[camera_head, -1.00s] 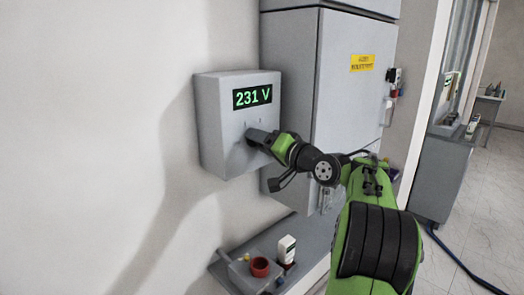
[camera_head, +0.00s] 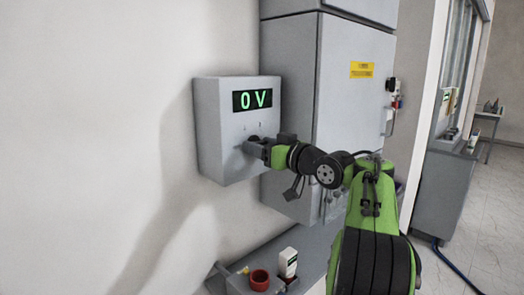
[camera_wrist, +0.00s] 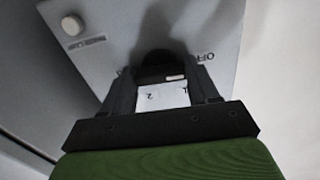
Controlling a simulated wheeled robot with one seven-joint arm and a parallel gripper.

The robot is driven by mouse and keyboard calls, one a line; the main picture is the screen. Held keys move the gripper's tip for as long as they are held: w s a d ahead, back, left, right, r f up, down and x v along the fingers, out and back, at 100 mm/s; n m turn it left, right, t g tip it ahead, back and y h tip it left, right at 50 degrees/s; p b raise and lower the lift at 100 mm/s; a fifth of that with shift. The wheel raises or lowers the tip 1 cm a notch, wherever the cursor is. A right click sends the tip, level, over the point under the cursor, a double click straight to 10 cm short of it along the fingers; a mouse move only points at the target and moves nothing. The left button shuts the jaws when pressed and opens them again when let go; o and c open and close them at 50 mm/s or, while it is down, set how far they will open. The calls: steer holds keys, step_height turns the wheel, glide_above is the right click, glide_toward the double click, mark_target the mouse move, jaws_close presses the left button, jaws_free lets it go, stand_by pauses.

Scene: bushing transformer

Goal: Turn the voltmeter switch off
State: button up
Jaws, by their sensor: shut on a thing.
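The voltmeter (camera_head: 218,150) is a grey box on the wall in the head view. Its black display (camera_head: 256,99) shows "0 V" in green. My gripper (camera_head: 252,146) is at the lower front face of the box. In the wrist view my gripper (camera_wrist: 163,78) has its two dark fingers on either side of the dark switch knob (camera_wrist: 160,57), shut on it. The lettering "OFF" shows on the panel (camera_wrist: 225,35) just right of the knob. The knob is partly hidden by the fingers and in shadow, so its exact pointer direction cannot be told.
A tall grey cabinet (camera_head: 345,110) with a yellow label stands right of the voltmeter, close to my arm. A grey shelf (camera_head: 320,238) below carries a red cup (camera_head: 260,280) and a white device (camera_head: 288,262). In the wrist view a round white button (camera_wrist: 72,25) is at upper left.

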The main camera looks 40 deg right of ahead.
steer(key=shift+f+n, duration=0.15)
steer(key=shift+n, duration=0.15)
stand_by(0.4)
steer(key=o, duration=1.1)
steer(key=shift+c, duration=0.2)
steer(key=s+b, duration=0.1)
steer(key=s, duration=1.4)
steer(key=shift+s+d, duration=0.2)
steer(key=shift+s, duration=0.2)
